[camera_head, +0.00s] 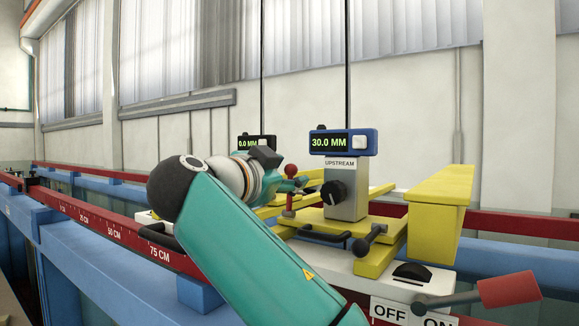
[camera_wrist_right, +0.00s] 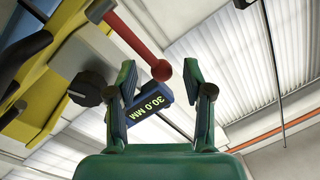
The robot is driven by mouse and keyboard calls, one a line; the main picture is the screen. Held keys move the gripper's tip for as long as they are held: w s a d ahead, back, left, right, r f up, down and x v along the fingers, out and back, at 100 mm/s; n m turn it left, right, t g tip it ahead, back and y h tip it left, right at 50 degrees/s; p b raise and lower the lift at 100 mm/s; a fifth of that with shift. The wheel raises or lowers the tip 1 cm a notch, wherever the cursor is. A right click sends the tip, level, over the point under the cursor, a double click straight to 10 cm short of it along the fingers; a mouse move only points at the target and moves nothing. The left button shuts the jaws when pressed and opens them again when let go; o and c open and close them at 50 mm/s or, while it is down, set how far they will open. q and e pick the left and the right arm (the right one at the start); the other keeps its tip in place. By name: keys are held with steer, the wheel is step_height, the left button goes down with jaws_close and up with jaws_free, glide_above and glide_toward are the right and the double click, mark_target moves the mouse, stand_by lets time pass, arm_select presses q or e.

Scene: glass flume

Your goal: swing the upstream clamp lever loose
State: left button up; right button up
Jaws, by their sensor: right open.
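The upstream carriage (camera_head: 346,198) carries the "UPSTREAM" label and a blue display (camera_head: 343,142) reading 30.0 MM. A lever with a red ball end (camera_head: 291,171) stands roughly upright at its left; I take it for the clamp lever. In the right wrist view the red lever (camera_wrist_right: 137,43) ends in its ball between the open fingertips, with the display (camera_wrist_right: 150,112) behind. My right gripper (camera_head: 298,183) is open beside the ball, and it also shows in the right wrist view (camera_wrist_right: 160,78). I cannot tell whether it touches. My left gripper is out of view.
A black knob (camera_head: 333,194) is on the carriage's post. A dark ball-ended lever (camera_head: 370,240) and a yellow block (camera_head: 438,200) are to its right. A red-handled OFF/ON lever (camera_head: 510,288) is in front. A second display (camera_head: 253,143) stands behind, above the red rails.

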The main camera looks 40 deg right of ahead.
steer(key=shift+x, duration=1.15)
jaws_close()
